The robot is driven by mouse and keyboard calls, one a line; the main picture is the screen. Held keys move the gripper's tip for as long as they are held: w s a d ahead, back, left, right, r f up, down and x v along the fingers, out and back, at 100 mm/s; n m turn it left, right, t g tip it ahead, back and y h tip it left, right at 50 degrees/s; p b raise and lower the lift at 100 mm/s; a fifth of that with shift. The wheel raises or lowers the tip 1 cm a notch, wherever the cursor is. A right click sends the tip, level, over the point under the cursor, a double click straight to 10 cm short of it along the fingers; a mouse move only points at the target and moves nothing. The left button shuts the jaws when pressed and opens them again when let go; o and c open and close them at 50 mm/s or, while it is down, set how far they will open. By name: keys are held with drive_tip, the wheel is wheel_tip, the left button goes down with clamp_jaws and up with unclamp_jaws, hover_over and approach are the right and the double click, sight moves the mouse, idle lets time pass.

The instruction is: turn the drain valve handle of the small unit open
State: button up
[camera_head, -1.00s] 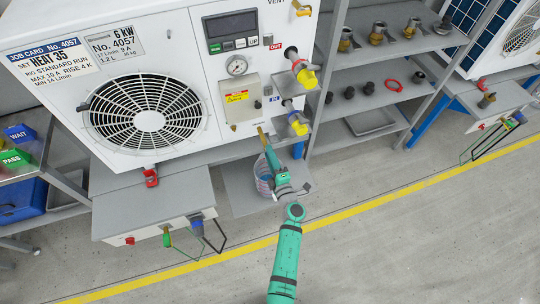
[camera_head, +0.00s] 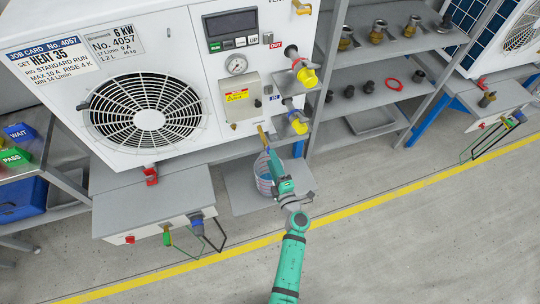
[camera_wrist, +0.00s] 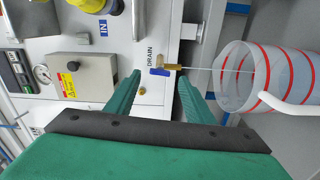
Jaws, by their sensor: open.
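The drain valve sits on the white heater unit (camera_head: 160,40) below its IN port. In the wrist view its blue handle (camera_wrist: 160,71) is beside the DRAIN label, on a brass valve body (camera_wrist: 174,67). My gripper (camera_wrist: 159,80) is open, its two green fingers on either side of the handle in the picture, with nothing held. The handle appears beyond the fingertips; I see no contact. In the head view my gripper (camera_head: 271,155) points at the unit's lower right corner and hides part of the valve area. A clear bucket with red stripes (camera_wrist: 270,75) is beneath the valve outlet.
A thin pale line runs from the valve toward the bucket; I cannot tell whether it is water. Yellow-collared ports (camera_head: 306,77) stick out just above. A shelf rack (camera_head: 385,80) with fittings stands to the right. The floor (camera_head: 400,240) in front is clear.

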drive_tip(key=v, duration=0.7)
drive_tip(key=shift+w, duration=0.1)
drive_tip(key=s+a+r+m+h, duration=0.1)
drive_tip(key=s+r+m, duration=0.4)
drive_tip(key=s, duration=0.6)
drive_tip(key=s+a+r+m+g+h, duration=0.1)
drive_tip(key=s+r+m+h, duration=0.1)
drive_tip(key=s+r+m, duration=0.3)
drive_tip(key=s+a+r+m+h, duration=0.2)
drive_tip(key=s+r+m, duration=0.3)
drive_tip(key=s+m, duration=0.5)
drive_tip(key=shift+s+m+g+h, duration=0.3)
drive_tip(key=shift+s+g, duration=0.1)
drive_tip(key=shift+s, duration=4.25)
